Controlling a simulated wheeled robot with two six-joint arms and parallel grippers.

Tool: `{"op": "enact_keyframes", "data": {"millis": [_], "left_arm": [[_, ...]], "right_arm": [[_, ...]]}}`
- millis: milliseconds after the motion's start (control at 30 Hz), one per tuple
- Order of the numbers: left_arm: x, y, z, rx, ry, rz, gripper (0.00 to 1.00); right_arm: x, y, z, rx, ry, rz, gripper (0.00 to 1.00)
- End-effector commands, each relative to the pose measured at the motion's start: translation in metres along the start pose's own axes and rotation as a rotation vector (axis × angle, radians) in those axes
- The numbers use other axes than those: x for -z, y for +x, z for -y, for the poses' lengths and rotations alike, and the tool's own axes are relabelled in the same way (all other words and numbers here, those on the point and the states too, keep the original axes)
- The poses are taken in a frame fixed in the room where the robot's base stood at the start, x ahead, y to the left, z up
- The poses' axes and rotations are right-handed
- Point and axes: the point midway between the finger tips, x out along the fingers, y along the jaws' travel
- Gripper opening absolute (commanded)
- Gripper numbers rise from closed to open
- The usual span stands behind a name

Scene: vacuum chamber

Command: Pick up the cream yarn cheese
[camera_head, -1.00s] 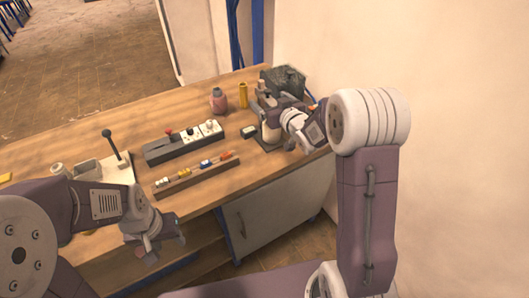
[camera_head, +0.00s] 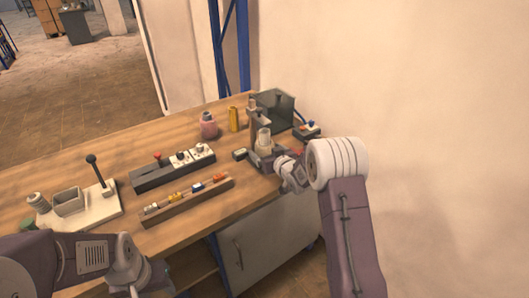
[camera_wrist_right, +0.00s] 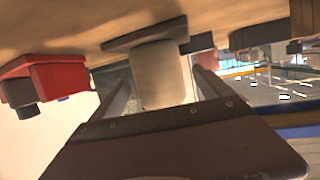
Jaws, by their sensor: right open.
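The cream yarn cheese (camera_head: 264,139) is a pale upright cylinder at the right end of the bench, beside a dark machine. In the right wrist view, which looks upside down, the cheese (camera_wrist_right: 160,76) stands on a dark flat plate (camera_wrist_right: 145,34). My right gripper (camera_head: 270,160) is at the cheese, on its near side. In the wrist view its two open fingers (camera_wrist_right: 160,92) lie on either side of the cheese, with gaps showing; contact is not visible. My left gripper (camera_head: 130,284) is at the bottom left, its fingertips cut off by the frame.
A dark box (camera_head: 276,108) stands behind the cheese. A red-and-black block (camera_wrist_right: 45,78) is close to one finger in the wrist view. A pink bottle (camera_head: 208,127), a yellow cylinder (camera_head: 234,119) and a wooden rail (camera_head: 187,201) with small coloured parts are further left.

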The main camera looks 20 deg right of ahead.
Motion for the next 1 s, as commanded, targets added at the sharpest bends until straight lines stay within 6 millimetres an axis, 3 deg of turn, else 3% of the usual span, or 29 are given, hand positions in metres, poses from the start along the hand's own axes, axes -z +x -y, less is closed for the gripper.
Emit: {"op": "enact_keyframes", "data": {"millis": [133,367,633,667,900,967,1000], "left_arm": [[0.000,-0.001,0.000,0.000,0.000,0.000,0.47],[0.000,-0.002,0.000,0.000,0.000,0.000,0.47],[0.000,-0.002,0.000,0.000,0.000,0.000,0.47],[0.000,-0.002,0.000,0.000,0.000,0.000,0.47],[0.000,-0.002,0.000,0.000,0.000,0.000,0.47],[0.000,-0.002,0.000,0.000,0.000,0.000,0.47],[0.000,-0.002,0.000,0.000,0.000,0.000,0.47]], "right_arm": [[0.000,0.010,0.000,0.001,0.000,-0.001,0.90],[-0.001,0.047,-0.001,0.001,-0.001,-0.001,0.90],[0.000,0.052,-0.001,0.000,0.000,-0.001,0.90],[0.000,0.052,-0.001,0.000,0.000,-0.001,0.84],[0.000,0.052,-0.001,0.000,0.000,-0.001,0.17],[0.001,0.052,-0.001,0.000,0.000,-0.002,0.08],[0.001,0.052,-0.001,0.000,0.000,-0.002,0.08]]}}
